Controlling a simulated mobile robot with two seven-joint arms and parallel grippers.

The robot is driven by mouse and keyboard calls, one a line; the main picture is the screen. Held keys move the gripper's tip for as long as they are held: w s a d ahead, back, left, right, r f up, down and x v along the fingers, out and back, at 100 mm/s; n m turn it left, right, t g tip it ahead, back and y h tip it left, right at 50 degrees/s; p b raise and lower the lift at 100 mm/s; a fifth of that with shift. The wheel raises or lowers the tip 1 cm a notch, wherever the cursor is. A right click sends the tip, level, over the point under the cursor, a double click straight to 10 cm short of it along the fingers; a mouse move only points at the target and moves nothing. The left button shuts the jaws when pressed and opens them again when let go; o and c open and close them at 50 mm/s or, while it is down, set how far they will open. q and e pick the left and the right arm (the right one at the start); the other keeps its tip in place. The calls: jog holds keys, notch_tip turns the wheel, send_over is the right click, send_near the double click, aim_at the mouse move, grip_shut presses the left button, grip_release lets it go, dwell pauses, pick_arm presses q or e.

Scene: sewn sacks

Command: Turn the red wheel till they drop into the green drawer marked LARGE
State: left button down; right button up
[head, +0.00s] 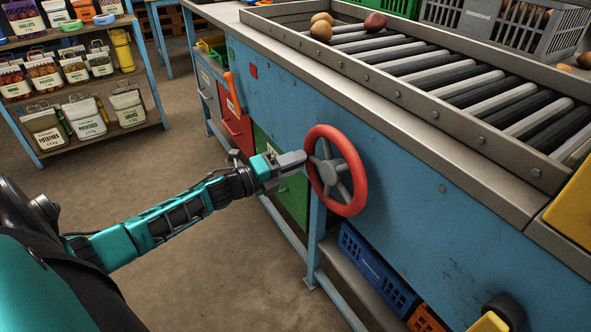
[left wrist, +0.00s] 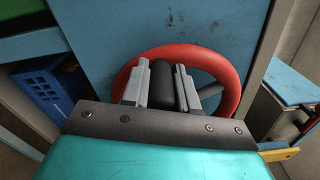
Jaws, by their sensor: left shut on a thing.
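The red wheel (head: 359,197) stands on the blue side of the sorting bench, with grey spokes and hub. My left gripper (head: 293,160) is at its left rim. In the left wrist view, its fingers (left wrist: 162,88) are closed on a dark cylindrical grip (left wrist: 161,78) in front of the red rim (left wrist: 226,64). The green drawer front (head: 297,207) is low behind my left gripper and partly covered by it; its marking cannot be read. Potatoes (head: 320,31) and a reddish one (head: 375,22) lie at the far end of the rollers. My right gripper is not in view.
A red drawer (head: 236,132) with an orange lever (head: 232,90) is left of the green one. A blue crate (head: 372,262) sits low under the bench. Shelves with potato sacks (head: 85,118) stand at the back left. The floor between is clear.

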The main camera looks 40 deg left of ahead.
aim_at(309, 141)
pick_arm(q)
notch_tip(309, 141, up, 3)
jog(key=m, duration=0.3)
jog(key=shift+m, duration=0.4)
jog(key=shift+s+d+r+m+p, duration=0.1)
jog(key=shift+d+r+m+p, duration=0.1)
jog(key=shift+r+m, duration=0.55)
jog(key=shift+s+d+r+m+p, duration=0.15)
jog(key=shift+r+m, duration=0.3)
jog(key=shift+m, duration=0.6)
jog(key=c, duration=0.9)
grip_release()
jog(key=shift+o, duration=0.2)
jog(key=p+v, duration=0.1)
jog(key=v, duration=1.1)
jog(key=shift+s, duration=0.35)
jog(key=shift+a, duration=0.1)
